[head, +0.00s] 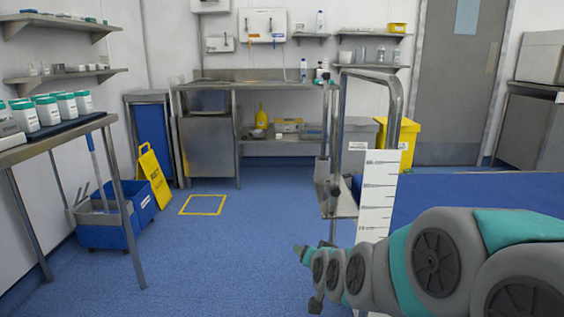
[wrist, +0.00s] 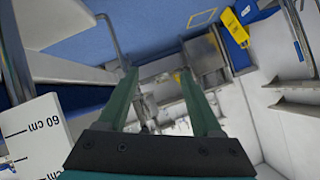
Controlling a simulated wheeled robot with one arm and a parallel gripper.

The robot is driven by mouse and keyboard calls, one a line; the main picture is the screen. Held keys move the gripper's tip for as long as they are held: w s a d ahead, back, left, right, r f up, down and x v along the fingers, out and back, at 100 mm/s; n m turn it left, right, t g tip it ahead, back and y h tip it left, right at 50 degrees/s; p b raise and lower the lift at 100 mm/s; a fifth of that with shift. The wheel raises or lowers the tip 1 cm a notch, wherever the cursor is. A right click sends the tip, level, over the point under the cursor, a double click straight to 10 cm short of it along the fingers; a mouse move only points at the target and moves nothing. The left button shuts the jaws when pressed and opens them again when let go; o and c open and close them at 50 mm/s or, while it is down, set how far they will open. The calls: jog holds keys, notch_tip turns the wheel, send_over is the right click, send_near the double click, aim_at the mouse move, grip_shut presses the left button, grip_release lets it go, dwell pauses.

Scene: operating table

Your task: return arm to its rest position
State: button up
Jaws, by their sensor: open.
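My arm stretches from the lower right of the head view toward the middle, low over the blue floor. My gripper (head: 301,255) is at its far end, small and partly hidden by the arm links. In the wrist view my gripper (wrist: 158,72) shows two green fingers, spread apart with nothing between them. The wrist picture is strongly rotated, with the floor at the top.
A white scale board (head: 376,198) stands just behind my arm; it is close at left in the wrist view (wrist: 32,138). A steel-framed trolley (head: 345,206) and blue-topped table (head: 480,195) are nearby. The floor (head: 210,245) at left is clear up to the yellow sign (head: 154,175).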

jog(key=s+d+n+g+p, duration=0.1)
jog(key=s+g, duration=0.3)
jog(key=s, duration=0.8)
jog(key=s+d+f+n+g+h+p, duration=0.1)
jog(key=s+d+g, duration=0.3)
jog(key=s, duration=0.9)
jog(key=s+d+n+g+h+p, duration=0.1)
jog(key=s+g, duration=0.4)
jog(key=s, duration=0.8)
jog(key=shift+s+d+f+n+g+p, duration=0.15)
jog(key=shift+d+n+g+p, duration=0.3)
jog(key=shift+d, duration=0.6)
